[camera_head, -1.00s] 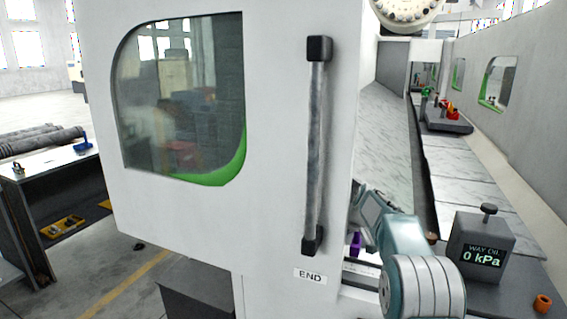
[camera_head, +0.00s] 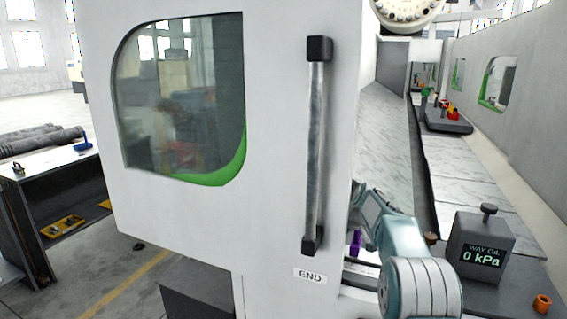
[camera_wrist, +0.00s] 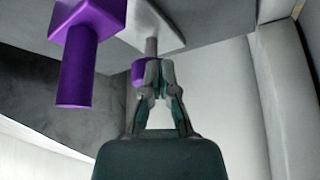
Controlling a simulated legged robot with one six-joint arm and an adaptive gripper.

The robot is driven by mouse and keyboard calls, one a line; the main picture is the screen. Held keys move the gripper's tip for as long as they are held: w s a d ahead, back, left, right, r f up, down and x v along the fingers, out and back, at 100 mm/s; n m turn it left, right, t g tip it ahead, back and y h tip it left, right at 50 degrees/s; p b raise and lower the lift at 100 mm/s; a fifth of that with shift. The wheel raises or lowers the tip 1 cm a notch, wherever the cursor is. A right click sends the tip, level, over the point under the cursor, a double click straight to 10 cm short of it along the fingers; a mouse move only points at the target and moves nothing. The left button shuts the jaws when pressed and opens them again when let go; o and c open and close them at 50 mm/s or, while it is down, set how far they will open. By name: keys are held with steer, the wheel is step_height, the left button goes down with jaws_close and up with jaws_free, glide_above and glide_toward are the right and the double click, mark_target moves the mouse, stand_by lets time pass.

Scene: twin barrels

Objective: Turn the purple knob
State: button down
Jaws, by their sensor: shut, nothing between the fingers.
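In the wrist view a purple piece with a square block and a round stem (camera_wrist: 85,60) is at the upper left, apart from my gripper. A smaller purple part (camera_wrist: 139,70) shows just left of my fingertips and is partly hidden behind them. My gripper (camera_wrist: 153,68) is shut, with its tips close to this purple part and below a grey shaft on a pale square plate. I cannot tell whether they touch. In the head view a small purple patch (camera_head: 356,241) shows between the white door edge and my arm.
The white door (camera_head: 275,120) with its long handle (camera_head: 315,150) stands left of my arm. A dark gauge box (camera_head: 482,250) reading "WAY OIL 0 kPa" stands to the right, with an orange ring part (camera_head: 542,304) near it. Pale panels (camera_wrist: 215,90) lie to the right in the wrist view.

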steer(key=shift+w+d, duration=0.8)
steer(key=shift+d, duration=0.1)
stand_by(0.4)
steer(key=shift+s+d, duration=0.1)
steer(key=shift+s+d, duration=0.1)
steer(key=shift+d, duration=0.1)
step_height(320, 180, up, 6)
stand_by(0.6)
steer(key=shift+s, duration=0.1)
steer(key=shift+s+a+f, duration=0.25)
steer(key=shift+a+f, duration=0.2)
steer(key=shift+f, duration=0.55)
steer(key=shift+s+a+f, duration=0.3)
steer(key=shift+a+f, duration=0.1)
steer(key=shift+f, duration=0.6)
steer(key=shift+s+a+f, duration=0.25)
steer(key=shift+a+f, duration=0.2)
steer(key=shift+f, duration=0.55)
